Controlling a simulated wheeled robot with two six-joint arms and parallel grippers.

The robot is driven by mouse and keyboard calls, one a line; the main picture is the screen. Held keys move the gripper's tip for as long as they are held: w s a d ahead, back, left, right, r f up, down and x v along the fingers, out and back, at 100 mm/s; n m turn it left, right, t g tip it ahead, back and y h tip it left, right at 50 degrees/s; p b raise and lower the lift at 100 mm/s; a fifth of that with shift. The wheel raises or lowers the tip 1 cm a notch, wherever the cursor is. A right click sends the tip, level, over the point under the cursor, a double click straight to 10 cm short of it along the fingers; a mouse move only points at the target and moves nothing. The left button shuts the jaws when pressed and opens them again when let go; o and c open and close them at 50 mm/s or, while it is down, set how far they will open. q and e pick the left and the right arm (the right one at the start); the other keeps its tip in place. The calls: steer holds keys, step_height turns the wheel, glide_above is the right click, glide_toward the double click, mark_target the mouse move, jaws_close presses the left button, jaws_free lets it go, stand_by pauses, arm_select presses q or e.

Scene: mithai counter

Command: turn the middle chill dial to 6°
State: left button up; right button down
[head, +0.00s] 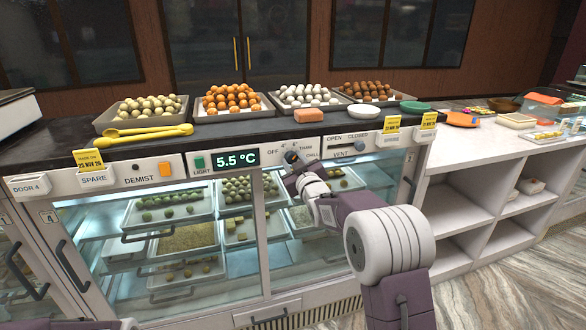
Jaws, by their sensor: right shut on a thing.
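The chill dial (291,157) is on the white control strip at the middle of the counter front. The green display (237,159) left of the dial reads 5.5 °C. My left gripper is not in view; only a bit of my left arm shows at the bottom left edge.
A VENT slider (345,145) sits right of the dial, and a green LIGHT switch (199,162) left of the display. Glass doors with handles (70,265) are below. Trays of sweets (232,110), yellow tongs (148,133) and bowls (364,110) stand on the dark counter top.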

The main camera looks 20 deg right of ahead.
steer(key=shift+n+b, duration=1.3)
steer(key=shift+n, duration=0.4)
steer(key=c, duration=1)
jaws_free()
steer(key=shift+r, duration=0.1)
steer(key=shift+o, duration=0.2)
steer(key=shift+s, duration=0.1)
steer(key=shift+s, duration=0.2)
steer(key=s+b, duration=0.1)
steer(key=s, duration=0.7)
steer(key=shift+s+d+b, duration=0.15)
steer(key=shift+s+b, duration=0.15)
